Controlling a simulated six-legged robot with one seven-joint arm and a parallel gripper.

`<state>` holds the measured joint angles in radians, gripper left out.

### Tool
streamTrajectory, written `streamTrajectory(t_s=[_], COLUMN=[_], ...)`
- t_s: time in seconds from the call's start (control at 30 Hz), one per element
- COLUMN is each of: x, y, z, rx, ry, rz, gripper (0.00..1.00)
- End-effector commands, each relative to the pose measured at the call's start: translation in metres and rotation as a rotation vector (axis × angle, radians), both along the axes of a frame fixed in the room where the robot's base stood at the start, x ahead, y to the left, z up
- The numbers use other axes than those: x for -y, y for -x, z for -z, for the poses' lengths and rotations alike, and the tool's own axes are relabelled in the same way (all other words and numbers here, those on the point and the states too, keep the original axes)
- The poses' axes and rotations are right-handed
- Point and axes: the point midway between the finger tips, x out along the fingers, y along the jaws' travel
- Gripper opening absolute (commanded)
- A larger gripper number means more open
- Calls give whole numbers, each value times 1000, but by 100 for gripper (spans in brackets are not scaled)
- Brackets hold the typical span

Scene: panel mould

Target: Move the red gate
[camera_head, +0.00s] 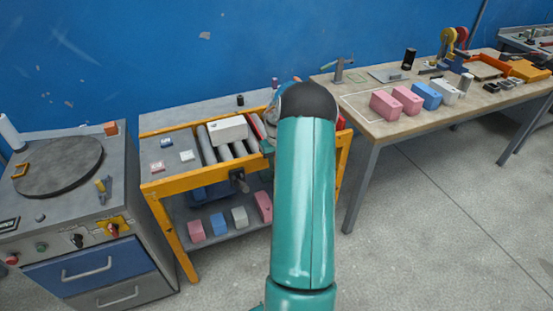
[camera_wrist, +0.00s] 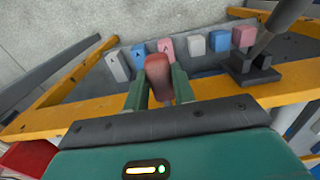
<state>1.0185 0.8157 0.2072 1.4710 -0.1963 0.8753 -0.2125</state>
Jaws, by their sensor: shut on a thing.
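The red gate (camera_head: 257,127) shows in the head view as a narrow red strip beside the grey rollers on the orange-framed bench, partly hidden by my arm. In the wrist view, my gripper (camera_wrist: 160,88) has its two green fingers on either side of a rounded red piece (camera_wrist: 158,70), which looks like the gate's grip. The fingers are shut on it, near the orange frame. The rest of the gate is hidden in the wrist view. In the head view my gripper is mostly hidden behind my teal arm.
A white block (camera_head: 227,129) lies on the rollers. Coloured blocks (camera_head: 240,217) stand on the shelf below. A dark clamp-like fitting (camera_wrist: 250,68) sits right of my fingers on the orange rail. A stove-like cabinet (camera_head: 90,220) is left, a wooden table (camera_head: 390,128) right.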

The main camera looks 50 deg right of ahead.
Motion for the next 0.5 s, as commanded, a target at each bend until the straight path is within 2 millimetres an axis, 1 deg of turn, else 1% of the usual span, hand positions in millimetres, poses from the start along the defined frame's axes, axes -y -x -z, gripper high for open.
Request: streamTrajectory(t_s=[0.03,0.13,0.2,0.43,0.47,0.5], x=[-1,-1,0,0,0,0], y=[0,0,0,0,0,0], z=[12,28,33,35,35,35], rx=[-3,-1,0,0,0,0], ry=[-2,-2,0,0,0,0], rz=[0,-1,-1,0,0,0], gripper=[0,0,0,0,27,35])
